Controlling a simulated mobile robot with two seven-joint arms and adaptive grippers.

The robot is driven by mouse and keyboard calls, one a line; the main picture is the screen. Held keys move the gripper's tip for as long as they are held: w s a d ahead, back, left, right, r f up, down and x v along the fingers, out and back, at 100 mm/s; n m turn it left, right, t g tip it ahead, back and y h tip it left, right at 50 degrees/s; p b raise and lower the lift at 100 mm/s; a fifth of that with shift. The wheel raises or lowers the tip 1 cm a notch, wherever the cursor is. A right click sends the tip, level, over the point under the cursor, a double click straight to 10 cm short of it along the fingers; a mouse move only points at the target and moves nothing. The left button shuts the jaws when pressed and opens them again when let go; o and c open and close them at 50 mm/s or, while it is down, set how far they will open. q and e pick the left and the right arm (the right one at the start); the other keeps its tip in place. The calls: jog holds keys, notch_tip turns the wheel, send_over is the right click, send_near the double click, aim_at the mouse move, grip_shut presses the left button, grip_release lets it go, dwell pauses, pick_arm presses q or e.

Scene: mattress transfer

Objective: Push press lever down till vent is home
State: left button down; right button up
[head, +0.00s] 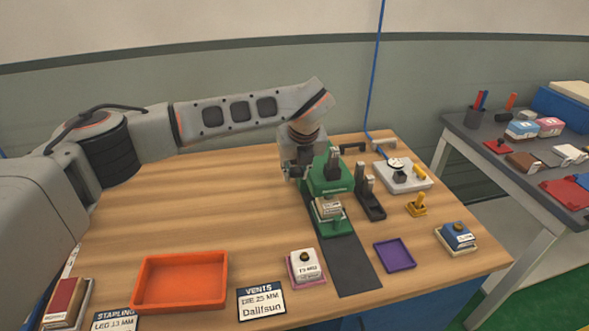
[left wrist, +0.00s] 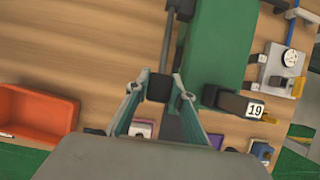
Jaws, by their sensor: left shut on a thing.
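The green press (head: 322,182) stands at the back middle of the table, and its green body also fills the upper middle of the left wrist view (left wrist: 215,55). My left gripper (head: 295,173) is at the press's left side. In the left wrist view its fingers (left wrist: 158,88) are closed around the dark knob of the press lever (left wrist: 173,45), a grey rod beside the green body. A small pale labelled block (head: 328,207) sits on the press's green base, below the head. The vent itself is too small to make out. My right gripper is not in view.
An orange tray (head: 180,282) lies front left. A black stand (head: 369,200) marked 19 and a white gauge plate (head: 405,177) stand right of the press.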

pick_arm(q)
jog(key=f, duration=0.2)
jog(key=s+f+b, duration=0.1)
jog(key=f, duration=0.1)
jog(key=shift+s+d, duration=0.2)
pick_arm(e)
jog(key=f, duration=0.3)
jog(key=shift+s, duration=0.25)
pick_arm(q)
jog(key=c, duration=1.8)
grip_release()
jog(key=shift+o, duration=0.4)
jog(key=shift+a+r, duration=0.1)
jog(key=shift+r, duration=0.05)
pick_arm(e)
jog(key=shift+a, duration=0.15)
pick_arm(q)
jog(key=shift+w, duration=0.1)
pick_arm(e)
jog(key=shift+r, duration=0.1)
pick_arm(q)
jog(key=shift+r, duration=0.15)
jog(key=a+v, duration=0.1)
jog(key=v, duration=0.6)
jog(key=shift+d+r, duration=0.3)
jog(key=shift+d, duration=0.25)
